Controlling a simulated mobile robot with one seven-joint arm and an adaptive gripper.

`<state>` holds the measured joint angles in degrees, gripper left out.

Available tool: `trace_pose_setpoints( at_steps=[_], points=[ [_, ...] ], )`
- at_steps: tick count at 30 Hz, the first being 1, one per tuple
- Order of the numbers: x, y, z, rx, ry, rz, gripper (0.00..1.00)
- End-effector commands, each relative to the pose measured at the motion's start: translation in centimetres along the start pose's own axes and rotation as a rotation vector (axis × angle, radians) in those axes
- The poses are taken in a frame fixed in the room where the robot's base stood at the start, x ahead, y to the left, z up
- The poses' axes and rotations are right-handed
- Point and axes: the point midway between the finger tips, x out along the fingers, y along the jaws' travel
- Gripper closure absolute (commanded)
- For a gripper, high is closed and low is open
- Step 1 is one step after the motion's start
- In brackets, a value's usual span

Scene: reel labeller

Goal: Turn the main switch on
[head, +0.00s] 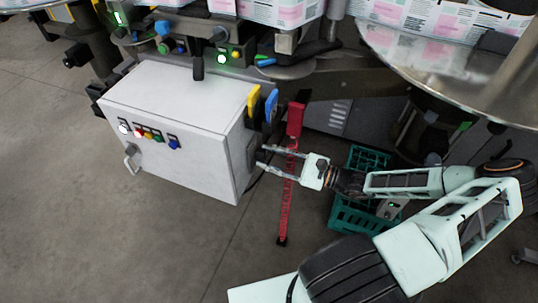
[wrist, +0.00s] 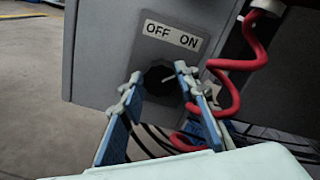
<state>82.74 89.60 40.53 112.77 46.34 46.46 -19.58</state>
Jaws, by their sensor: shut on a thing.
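The main switch is a dark round knob (wrist: 158,82) below an OFF/ON label plate (wrist: 174,38) on the grey cabinet side in the wrist view. A short pale mark shows on the knob, near the right fingertip; I cannot tell its exact setting. My gripper (wrist: 160,78) has its two blue-backed fingers on either side of the knob, shut on it. In the head view, my gripper (head: 264,156) reaches from the right to the side of the white control cabinet (head: 170,110). The knob is mostly hidden there.
A red coiled cable (wrist: 235,90) hangs close beside the right finger. A red post (head: 288,190) and a green crate (head: 357,216) stand near my arm. Yellow and blue handles (head: 254,100) sit at the cabinet's top edge. Open floor (head: 60,200) lies left.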

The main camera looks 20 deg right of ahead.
Motion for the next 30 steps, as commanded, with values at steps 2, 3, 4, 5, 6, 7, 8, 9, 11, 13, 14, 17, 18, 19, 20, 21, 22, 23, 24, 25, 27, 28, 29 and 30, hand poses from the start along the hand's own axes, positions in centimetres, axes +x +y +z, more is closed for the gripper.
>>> trace_pose_setpoints(
  at_steps=[2,3,4,5,6,7,8,9,11,13,14,17,18,19,20,21,22,23,24,25,27,28,29,30],
  points=[
    [-0.02,0.04,-0.02,0.009,0.001,0.001,0.95],
    [-0.03,0.04,-0.03,0.011,0.001,0.001,0.95],
    [-0.03,0.05,-0.04,0.012,0.001,0.001,0.95],
    [-0.03,0.05,-0.04,0.013,0.001,0.001,0.95],
    [-0.03,0.05,-0.05,0.013,0.001,0.001,0.95],
    [-0.03,0.06,-0.05,0.013,0.001,0.001,0.95],
    [-0.03,0.06,-0.05,0.013,0.001,0.001,0.95],
    [-0.03,0.06,-0.06,0.013,0.001,0.001,0.95],
    [-0.03,0.06,-0.05,0.013,0.001,0.001,0.95],
    [-0.03,0.06,-0.06,0.013,0.001,0.001,0.95],
    [-0.03,0.05,-0.06,0.013,0.001,0.001,0.95],
    [-0.02,0.05,-0.05,0.013,0.001,0.001,0.59],
    [-0.02,0.05,-0.05,0.012,0.001,0.000,0.55],
    [-0.02,0.04,-0.04,0.012,0.001,0.000,0.53],
    [-0.02,0.04,-0.04,0.012,0.001,0.000,0.53],
    [-0.01,0.03,-0.03,0.012,0.001,0.000,0.53],
    [-0.01,0.02,-0.03,0.012,0.000,0.000,0.53],
    [-0.01,0.02,-0.03,0.012,0.000,0.000,0.53],
    [-0.01,0.02,-0.02,0.011,0.000,0.000,0.53],
    [-0.01,0.02,-0.02,0.011,0.000,0.000,0.53],
    [-0.08,0.00,-0.03,0.011,0.001,0.000,0.53],
    [-0.20,0.00,-0.04,0.011,0.001,0.000,0.53],
    [-0.38,-0.02,-0.05,0.010,0.001,0.000,0.53],
    [-0.74,-0.05,-0.06,0.010,0.002,-0.001,0.53]
  ],
)
